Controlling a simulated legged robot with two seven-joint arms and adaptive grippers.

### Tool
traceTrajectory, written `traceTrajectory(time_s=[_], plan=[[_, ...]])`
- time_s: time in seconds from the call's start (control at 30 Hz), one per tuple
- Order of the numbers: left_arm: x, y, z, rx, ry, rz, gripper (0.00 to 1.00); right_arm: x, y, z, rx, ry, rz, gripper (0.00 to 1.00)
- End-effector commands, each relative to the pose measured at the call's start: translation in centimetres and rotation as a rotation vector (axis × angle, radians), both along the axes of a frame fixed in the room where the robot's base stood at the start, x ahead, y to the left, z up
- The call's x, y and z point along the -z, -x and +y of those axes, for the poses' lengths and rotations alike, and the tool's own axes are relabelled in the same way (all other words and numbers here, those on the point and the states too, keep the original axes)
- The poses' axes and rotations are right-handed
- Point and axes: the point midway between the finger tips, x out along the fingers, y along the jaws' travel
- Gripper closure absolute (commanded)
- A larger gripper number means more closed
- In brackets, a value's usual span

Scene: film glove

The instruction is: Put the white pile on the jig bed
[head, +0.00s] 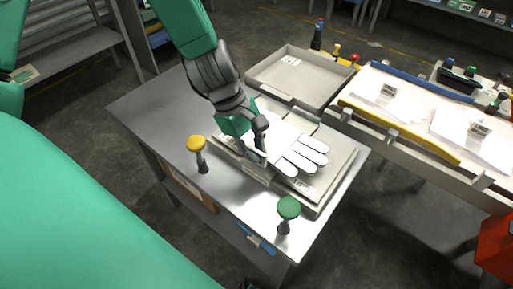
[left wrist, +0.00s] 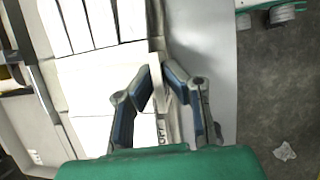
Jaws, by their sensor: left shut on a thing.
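The white pile (head: 291,150) is a flat stack of glove shapes with its fingers toward the lower right. It lies on or just above the jig bed (head: 322,198), a pale raised plate on the steel table; I cannot tell whether it rests fully. My left gripper (head: 258,158) is shut on the pile's near edge. In the left wrist view the gripper (left wrist: 160,72) has its fingertips close together at the edge of the white pile (left wrist: 95,75). The right gripper is not in view.
A yellow knob (head: 196,144) and a green knob (head: 288,208) stand on the steel table (head: 150,108). An empty grey tray (head: 290,78) lies behind. At the right, a bench carries more white stacks (head: 465,130) between blue and yellow rails.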

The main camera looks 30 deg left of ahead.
Motion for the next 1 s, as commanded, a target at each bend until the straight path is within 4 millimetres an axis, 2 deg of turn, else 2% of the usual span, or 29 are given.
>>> traceTrajectory(time_s=[0.77, 0.8, 0.87, 1.0], plan=[[2.9, 0.0, 0.0, 0.000, 0.000, 0.000, 1.00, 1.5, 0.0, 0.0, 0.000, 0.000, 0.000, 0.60], [2.8, 0.0, 0.0, 0.000, 0.000, 0.000, 0.85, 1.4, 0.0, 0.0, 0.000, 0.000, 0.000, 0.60], [2.8, 0.0, 0.0, 0.000, 0.000, 0.000, 0.68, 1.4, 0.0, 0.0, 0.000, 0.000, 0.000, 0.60], [2.8, 0.0, 0.0, 0.000, 0.000, 0.000, 0.68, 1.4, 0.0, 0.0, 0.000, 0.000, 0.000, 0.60]])
